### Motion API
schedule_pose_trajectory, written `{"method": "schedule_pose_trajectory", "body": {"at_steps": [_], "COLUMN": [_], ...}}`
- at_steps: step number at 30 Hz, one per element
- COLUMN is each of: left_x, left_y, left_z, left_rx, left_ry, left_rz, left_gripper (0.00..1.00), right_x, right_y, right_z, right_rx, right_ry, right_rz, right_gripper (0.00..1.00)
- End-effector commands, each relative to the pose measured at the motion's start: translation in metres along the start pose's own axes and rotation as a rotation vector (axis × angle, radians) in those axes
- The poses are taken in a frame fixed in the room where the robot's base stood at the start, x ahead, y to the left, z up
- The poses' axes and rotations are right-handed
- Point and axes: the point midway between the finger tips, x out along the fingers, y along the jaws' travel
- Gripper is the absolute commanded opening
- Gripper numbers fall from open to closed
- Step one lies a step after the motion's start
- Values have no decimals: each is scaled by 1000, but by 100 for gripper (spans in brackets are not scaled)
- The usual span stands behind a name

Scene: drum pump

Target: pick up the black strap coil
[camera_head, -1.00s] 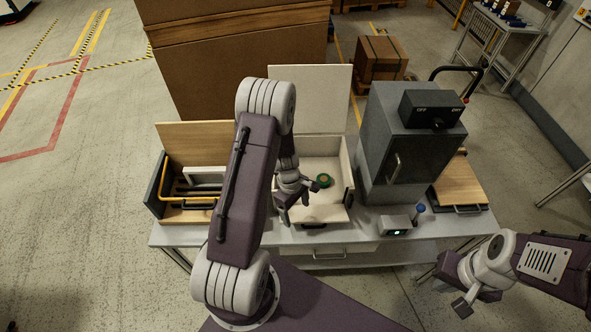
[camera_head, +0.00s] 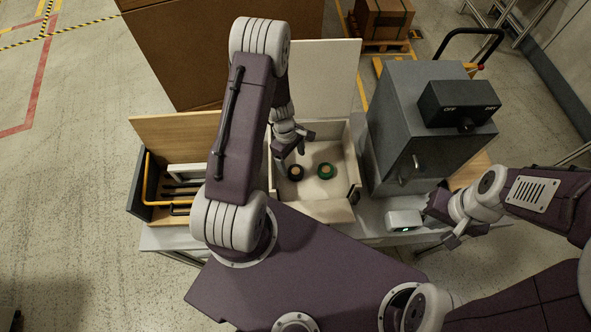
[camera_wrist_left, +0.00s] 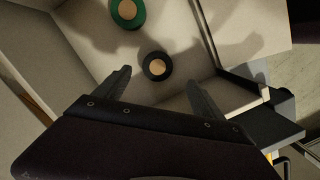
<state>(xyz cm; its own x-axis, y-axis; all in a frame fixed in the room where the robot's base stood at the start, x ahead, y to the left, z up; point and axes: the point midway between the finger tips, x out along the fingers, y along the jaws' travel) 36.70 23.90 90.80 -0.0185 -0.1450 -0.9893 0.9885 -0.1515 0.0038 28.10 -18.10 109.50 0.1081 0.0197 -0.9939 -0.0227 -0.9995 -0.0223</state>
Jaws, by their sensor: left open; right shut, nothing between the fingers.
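The black strap coil (camera_head: 296,172) lies flat on the floor of the open white box (camera_head: 329,211), with a tan centre. It also shows in the left wrist view (camera_wrist_left: 157,66), just beyond the gap between my fingers. A green coil (camera_head: 325,171) lies to its right in the head view, apart from it. My left gripper (camera_head: 289,150) is open, inside the box's outline above and beside the black coil; the left wrist view shows its two spread fingers (camera_wrist_left: 160,90) with nothing between them. My right gripper (camera_head: 452,238) is shut and empty, near the table's right front edge.
A wooden tray (camera_head: 180,210) with a yellow handle and dark tools stands left of the box. A grey cabinet (camera_head: 395,130) with a switch panel stands close on the right. A small grey device (camera_head: 403,221) with a green light sits before it. The white box walls surround the coils.

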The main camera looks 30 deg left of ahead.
Motion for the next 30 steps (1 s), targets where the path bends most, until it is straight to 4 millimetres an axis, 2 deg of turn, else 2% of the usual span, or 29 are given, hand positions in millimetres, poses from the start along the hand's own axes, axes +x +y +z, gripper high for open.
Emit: {"method": "schedule_pose_trajectory", "body": {"at_steps": [3,8,15,23,26,30], "left_x": [14,20,63,67,67,67], "left_y": [0,0,1,2,2,2], "left_z": [0,0,2,2,2,2], "left_rx": [-2,-2,-1,-1,-1,-1], "left_ry": [-1,0,-1,1,1,1], "left_rz": [-1,0,-1,1,1,1], "left_gripper": [79,79,79,79,57,18], "right_x": [2,2,9,9,9,9], "right_y": [0,0,0,0,0,0], "right_z": [0,0,1,1,1,1], "right_rx": [0,0,0,0,0,0], "right_ry": [0,0,0,0,0,0], "right_rz": [0,0,0,0,0,0], "right_gripper": [0,0,0,0,0,0]}}
